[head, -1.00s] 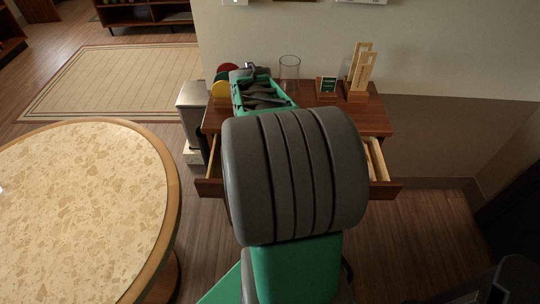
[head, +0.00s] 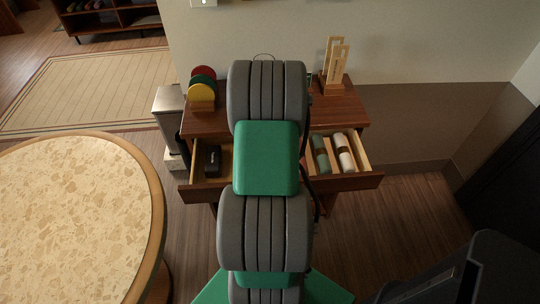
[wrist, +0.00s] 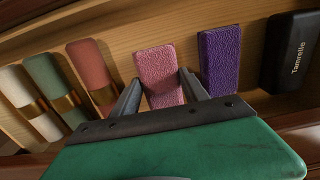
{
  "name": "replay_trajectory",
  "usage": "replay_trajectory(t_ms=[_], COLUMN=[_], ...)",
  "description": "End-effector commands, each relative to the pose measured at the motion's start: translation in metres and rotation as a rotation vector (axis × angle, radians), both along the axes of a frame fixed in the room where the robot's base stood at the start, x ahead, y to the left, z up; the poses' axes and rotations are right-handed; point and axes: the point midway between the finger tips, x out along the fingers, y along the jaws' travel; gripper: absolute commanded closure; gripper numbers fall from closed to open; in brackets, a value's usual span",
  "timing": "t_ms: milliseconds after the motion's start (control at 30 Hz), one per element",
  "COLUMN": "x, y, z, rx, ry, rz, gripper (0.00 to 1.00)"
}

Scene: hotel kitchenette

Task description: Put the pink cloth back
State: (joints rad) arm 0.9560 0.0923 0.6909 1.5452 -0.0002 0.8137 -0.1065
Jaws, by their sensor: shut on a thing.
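In the wrist view my gripper (wrist: 159,88) is shut on the pink cloth (wrist: 157,68), a textured block with one finger on each side. The cloth is inside or just above the open wooden drawer (wrist: 130,28); I cannot tell whether it touches the drawer floor. To its right is a purple cloth (wrist: 219,58), apart from it. To its left is a red-brown roll (wrist: 91,70) with a gold band. In the head view my arm hides the gripper and the pink cloth; the drawer (head: 348,182) shows on both sides.
The drawer also holds a green roll (wrist: 52,85), a white roll (wrist: 28,100) and a black case (wrist: 291,52). On the cabinet top (head: 340,108) stand colored discs (head: 202,92) and a wooden stand (head: 334,75). A round table (head: 80,215) is at left.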

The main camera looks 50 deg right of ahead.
Motion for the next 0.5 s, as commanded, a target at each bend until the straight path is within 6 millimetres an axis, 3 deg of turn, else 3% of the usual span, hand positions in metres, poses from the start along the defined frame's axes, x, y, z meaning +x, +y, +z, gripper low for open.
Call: replay_trajectory(t_ms=[100,400,433,500], x=[0.0001,0.0,0.0001,0.0001], y=[0.0,0.0003,0.0002,0.0004], z=[-0.0127,-0.0167,-0.0159,-0.0154], rx=[-0.001,-0.001,-0.001,-0.001], ry=[-0.001,-0.001,-0.001,-0.001], rz=[0.0,-0.001,-0.001,-0.001], gripper=[0.86,0.86,0.46,0.41])
